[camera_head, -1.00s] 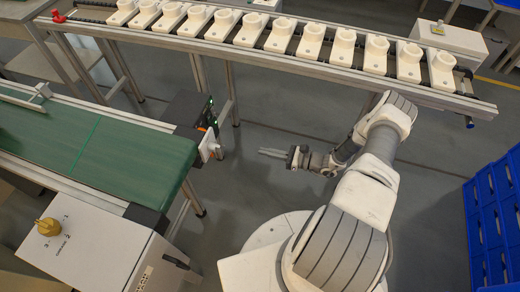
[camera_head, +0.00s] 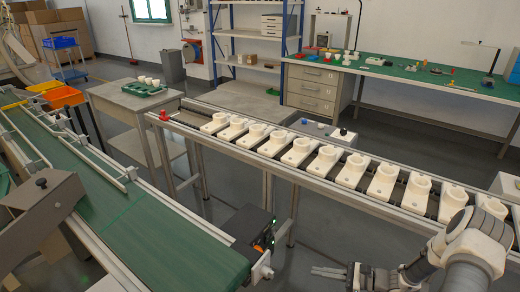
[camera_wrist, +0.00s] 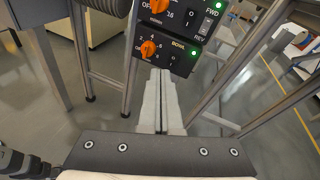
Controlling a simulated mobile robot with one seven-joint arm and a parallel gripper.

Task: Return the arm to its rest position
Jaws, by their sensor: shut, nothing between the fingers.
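My gripper (camera_head: 330,272) shows at the bottom of the head view, left of my bent arm, in the open space between the green conveyor and the rail of white holders. In the wrist view its two fingers (camera_wrist: 160,102) lie side by side, shut and empty. Their tips point toward a black control box (camera_wrist: 165,50) with orange knobs and green lights. I cannot tell how far the tips are from the box.
The green conveyor (camera_head: 180,235) runs along the left. A rail (camera_head: 375,208) with several white holders crosses the middle, in front of my arm. A green-topped workbench (camera_head: 430,76) and a shelf rack (camera_head: 262,60) stand at the back. The floor below the rail looks clear.

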